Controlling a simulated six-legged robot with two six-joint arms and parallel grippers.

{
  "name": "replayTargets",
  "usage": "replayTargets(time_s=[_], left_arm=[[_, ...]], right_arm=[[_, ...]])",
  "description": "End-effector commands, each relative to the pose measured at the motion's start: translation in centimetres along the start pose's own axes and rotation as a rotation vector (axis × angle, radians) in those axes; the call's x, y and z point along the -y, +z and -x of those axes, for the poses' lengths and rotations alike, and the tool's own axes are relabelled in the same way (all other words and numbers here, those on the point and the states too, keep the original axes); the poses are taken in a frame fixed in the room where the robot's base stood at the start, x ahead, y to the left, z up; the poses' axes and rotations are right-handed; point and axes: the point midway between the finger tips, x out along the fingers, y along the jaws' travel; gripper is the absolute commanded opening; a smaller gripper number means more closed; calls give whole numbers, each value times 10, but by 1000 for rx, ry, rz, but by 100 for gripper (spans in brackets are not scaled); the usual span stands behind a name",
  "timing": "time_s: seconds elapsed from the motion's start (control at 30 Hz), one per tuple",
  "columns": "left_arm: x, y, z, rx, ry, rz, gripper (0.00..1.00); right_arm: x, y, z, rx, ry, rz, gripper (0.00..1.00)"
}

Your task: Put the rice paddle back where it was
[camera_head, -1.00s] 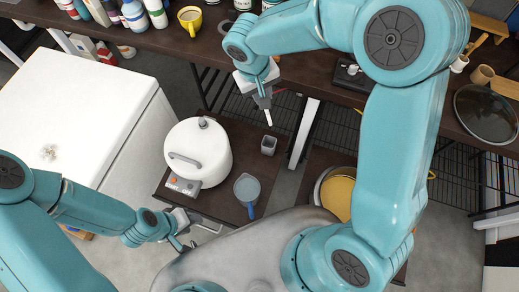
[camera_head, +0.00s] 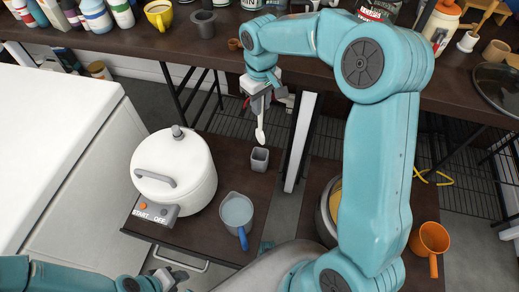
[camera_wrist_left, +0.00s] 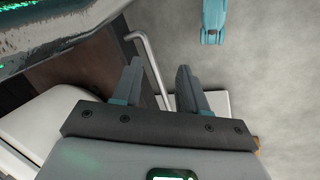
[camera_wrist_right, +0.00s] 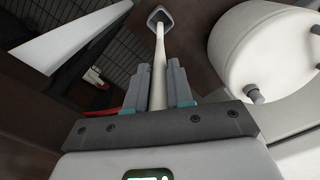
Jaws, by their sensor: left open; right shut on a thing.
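The white rice paddle (camera_head: 260,134) hangs from my right gripper (camera_head: 262,92), which is shut on it. Its lower end is just above a small grey square holder (camera_head: 259,159) on the dark pull-out shelf. In the right wrist view, the paddle (camera_wrist_right: 158,65) runs between the fingers toward the holder's open mouth (camera_wrist_right: 160,14); I cannot tell whether its end is inside. My left gripper (camera_wrist_left: 159,80) is open, with the metal shelf handle (camera_wrist_left: 149,62) showing between its fingers. In the head view this handle (camera_head: 183,264) is at the shelf's front edge.
A white rice cooker (camera_head: 175,168) and a grey cup with a blue handle (camera_head: 237,215) stand near the holder. An orange mug (camera_head: 430,240) is at the right. The cluttered tabletop (camera_head: 215,42) lies behind, and a white cabinet (camera_head: 60,130) is at the left.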

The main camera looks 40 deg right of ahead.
Motion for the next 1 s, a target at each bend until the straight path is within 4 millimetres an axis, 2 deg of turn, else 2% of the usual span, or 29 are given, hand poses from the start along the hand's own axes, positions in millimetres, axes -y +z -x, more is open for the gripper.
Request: replayTargets(time_s=[0.03,0.1,0.3,0.4,0.57,0.8,1.0], left_arm=[[2,0,-6,0,0,0,43],[4,0,-10,0,0,0,43],[7,0,-19,0,0,0,43],[7,0,-20,0,0,0,43],[8,0,-22,0,0,0,43],[11,0,-29,0,0,0,43],[10,0,-28,0,0,0,43]], right_arm=[[0,1,-20,5,-1,0,0],[1,1,-42,7,-1,1,0],[2,-1,-92,3,0,3,0],[2,-1,-106,2,0,3,0],[2,-1,-117,1,1,4,0],[2,-1,-153,2,1,3,0],[2,-2,-154,-1,2,3,0]])
